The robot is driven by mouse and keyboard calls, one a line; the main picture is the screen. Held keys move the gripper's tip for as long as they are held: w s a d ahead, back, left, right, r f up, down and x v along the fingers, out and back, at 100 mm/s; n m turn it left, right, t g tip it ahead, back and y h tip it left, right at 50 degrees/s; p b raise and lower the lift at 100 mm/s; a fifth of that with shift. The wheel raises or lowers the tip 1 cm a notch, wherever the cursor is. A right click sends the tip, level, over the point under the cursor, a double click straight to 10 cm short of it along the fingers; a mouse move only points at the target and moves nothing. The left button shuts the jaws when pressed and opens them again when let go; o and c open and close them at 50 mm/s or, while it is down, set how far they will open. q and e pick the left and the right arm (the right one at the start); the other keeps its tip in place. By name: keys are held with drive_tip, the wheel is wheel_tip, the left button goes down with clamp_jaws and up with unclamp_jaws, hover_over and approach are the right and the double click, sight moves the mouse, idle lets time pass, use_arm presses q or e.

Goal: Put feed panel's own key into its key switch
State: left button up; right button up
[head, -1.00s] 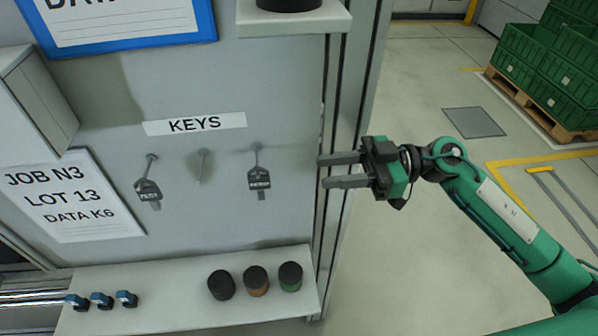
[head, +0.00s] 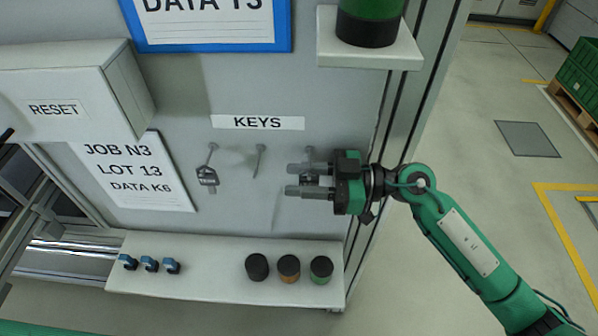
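Under the KEYS label (head: 258,122) on the grey wall, one dark tagged key (head: 207,176) hangs from the left peg; its tag is too small to read surely. The middle peg (head: 260,150) is bare. A second key (head: 309,178) hangs at the right peg, partly hidden by my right gripper (head: 290,179). The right gripper points left, its two fingers apart, one above the other, in front of this key. I cannot tell whether they touch it. No key switch or feed panel can be made out. My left gripper is not in view.
Below is a white shelf (head: 215,287) with several small blue-and-black parts and three dark cylinders (head: 289,267). A RESET box (head: 70,105) juts out at left above a JOB N3 sheet (head: 133,172). A small upper shelf (head: 368,53) holds a green-and-black cylinder (head: 368,22).

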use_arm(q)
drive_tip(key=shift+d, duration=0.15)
use_arm(e)
drive_tip(key=shift+a, duration=0.35)
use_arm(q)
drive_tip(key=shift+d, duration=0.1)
use_arm(e)
clamp_jaws()
drive_tip(key=c, duration=0.6)
unclamp_jaws()
clamp_jaws()
use_arm(q)
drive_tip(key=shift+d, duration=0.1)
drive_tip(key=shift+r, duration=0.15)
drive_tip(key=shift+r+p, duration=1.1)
drive_tip(key=shift+p, duration=0.1)
use_arm(e)
drive_tip(key=shift+d+r, duration=0.1)
drive_tip(key=shift+r, duration=0.55)
